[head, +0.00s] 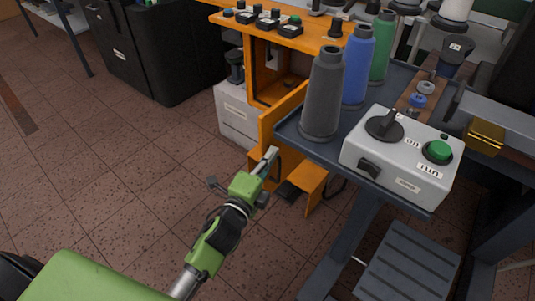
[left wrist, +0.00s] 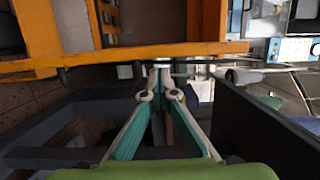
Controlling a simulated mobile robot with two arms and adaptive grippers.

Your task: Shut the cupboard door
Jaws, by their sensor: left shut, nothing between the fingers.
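The orange cupboard (head: 262,88) stands below the orange worktop, and its dark interior shows. Its door (head: 283,110) looks open, swung out towards me, partly hidden behind the blue-grey table. My left gripper (head: 271,157) is shut and empty, with its fingertips close to the lower front part of the door. In the left wrist view, the closed fingertips (left wrist: 161,66) are just below a long orange edge (left wrist: 120,56), which seems to be the door. I cannot tell whether they touch it. My right gripper is not in view.
A blue-grey table (head: 292,134) with a grey thread cone (head: 324,95), a blue cone (head: 357,65) and a control box (head: 402,155) stands right of the door. A pale box (head: 236,117) sits left of the cupboard. Tiled floor (head: 120,160) is free at left.

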